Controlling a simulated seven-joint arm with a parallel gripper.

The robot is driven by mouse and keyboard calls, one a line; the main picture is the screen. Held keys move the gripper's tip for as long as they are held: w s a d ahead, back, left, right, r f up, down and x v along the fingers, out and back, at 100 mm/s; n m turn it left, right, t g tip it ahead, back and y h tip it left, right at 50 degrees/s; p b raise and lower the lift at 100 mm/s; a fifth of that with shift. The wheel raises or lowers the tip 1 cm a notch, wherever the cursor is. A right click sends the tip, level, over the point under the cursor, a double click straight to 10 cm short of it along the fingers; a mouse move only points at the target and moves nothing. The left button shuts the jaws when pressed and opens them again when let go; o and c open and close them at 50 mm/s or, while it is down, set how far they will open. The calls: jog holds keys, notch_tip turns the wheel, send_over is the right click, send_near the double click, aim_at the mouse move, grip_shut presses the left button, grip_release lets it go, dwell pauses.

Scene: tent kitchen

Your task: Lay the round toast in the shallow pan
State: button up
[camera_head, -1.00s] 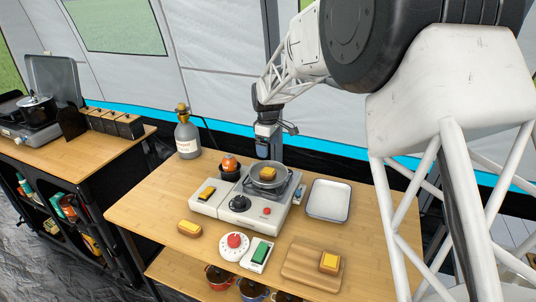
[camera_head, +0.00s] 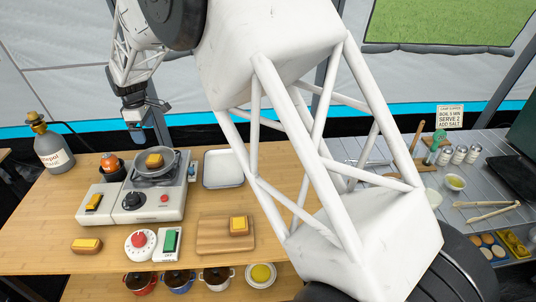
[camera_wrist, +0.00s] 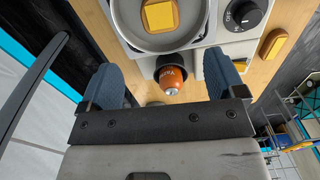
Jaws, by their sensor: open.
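The shallow grey pan (camera_head: 170,171) sits on the camp stove's burner. A yellow-topped toast piece (camera_head: 154,160) lies in it; in the wrist view this piece (camera_wrist: 160,15) has cut corners. Other such pieces lie on the wooden board (camera_head: 238,226), at the table's front left (camera_head: 86,245) and on the stove's left part (camera_head: 93,202). I cannot tell surely which is the round toast. My gripper (camera_head: 138,132) is above and behind the pan, open and empty.
An empty white tray (camera_head: 223,184) stands right of the stove. A red dial timer (camera_head: 140,244) and a green-topped device (camera_head: 171,243) lie in front. A grey bottle (camera_head: 53,152) stands at the back left. Pots and a plate sit on the lower shelf.

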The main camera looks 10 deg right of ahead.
jog(key=s+d+r+m, duration=0.3)
jog(key=s+d+r, duration=0.2)
jog(key=d, duration=0.5)
jog(key=s+d+r+m+t, duration=0.1)
jog(key=s+d+r+m, duration=0.3)
jog(key=d, duration=0.7)
jog(key=s+d+r+m, duration=0.1)
jog(key=s+d+r, duration=0.45)
jog(key=d, duration=0.45)
jog(key=s+d+f+m, duration=0.1)
jog(key=s+d+m, duration=0.2)
jog(key=s+d, duration=0.3)
jog(key=s+d+f+m+t, duration=0.1)
jog(key=s+d+m, duration=0.2)
jog(key=s+d, duration=0.4)
jog(key=s+d+f+m, duration=0.2)
jog(key=s+d, duration=0.4)
jog(key=s, duration=1)
jog(key=shift+s+d+m+t, duration=0.25)
jog(key=shift+d+m+t, duration=0.05)
jog(key=shift+m, duration=0.6)
